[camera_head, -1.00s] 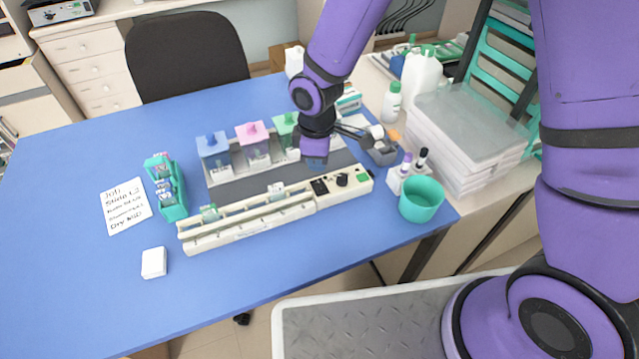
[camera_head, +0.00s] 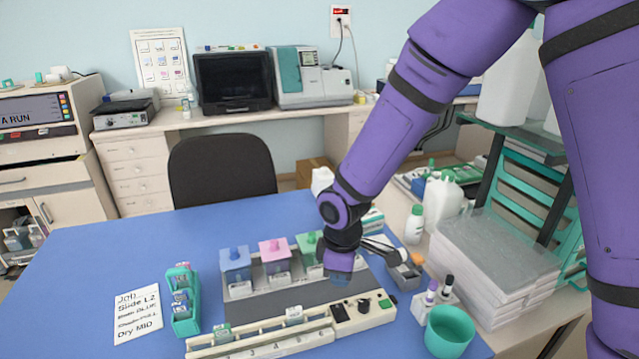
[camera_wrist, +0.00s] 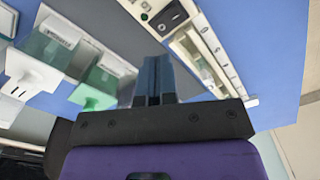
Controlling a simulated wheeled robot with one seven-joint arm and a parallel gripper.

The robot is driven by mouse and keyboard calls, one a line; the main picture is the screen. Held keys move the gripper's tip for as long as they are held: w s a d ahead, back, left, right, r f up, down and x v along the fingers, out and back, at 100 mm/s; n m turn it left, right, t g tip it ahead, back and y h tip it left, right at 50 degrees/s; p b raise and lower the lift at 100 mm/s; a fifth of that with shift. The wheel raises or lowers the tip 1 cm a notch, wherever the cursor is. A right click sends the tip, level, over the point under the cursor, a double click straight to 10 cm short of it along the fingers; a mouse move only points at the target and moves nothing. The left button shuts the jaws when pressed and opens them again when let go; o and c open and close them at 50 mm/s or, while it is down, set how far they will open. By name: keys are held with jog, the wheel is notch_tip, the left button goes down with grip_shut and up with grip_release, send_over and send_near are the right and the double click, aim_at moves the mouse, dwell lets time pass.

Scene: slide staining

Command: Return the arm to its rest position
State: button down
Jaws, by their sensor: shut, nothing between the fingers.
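My gripper (camera_head: 340,280) hangs from my purple arm over the right part of the staining station (camera_head: 290,306) on the blue table. In the wrist view my gripper (camera_wrist: 158,80) has its two fingers together with nothing between them. Close by on its left in the head view stand jars with a blue lid (camera_head: 236,262), a pink lid (camera_head: 274,252) and a green lid (camera_head: 308,244). My gripper partly covers the right end of this row.
A white rail with a control box (camera_head: 362,312) lies in front. At right are a teal cup (camera_head: 449,330), a marker holder (camera_head: 433,302) and stacked trays (camera_head: 495,265). At left are a green slide rack (camera_head: 183,302) and a note (camera_head: 138,313). The table's left side is mostly clear.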

jog(key=s+d+r+m+t, duration=0.15)
jog(key=d+r+m, duration=0.25)
jog(key=d+r, duration=0.45)
jog(key=s+d+r+m+t, duration=0.15)
jog(key=d+r+m, duration=0.35)
jog(key=r, duration=0.7)
jog(key=s+d+r+m+t, duration=0.1)
jog(key=s+d+r+m, duration=0.2)
jog(key=s, duration=0.4)
jog(key=s+d+r+m+t, duration=0.1)
jog(key=s+d+r+m, duration=0.2)
jog(key=s+d+r, duration=0.2)
jog(key=shift+s+d+r, duration=0.35)
jog(key=shift+s+d, duration=1.1)
jog(key=shift+s, duration=0.35)
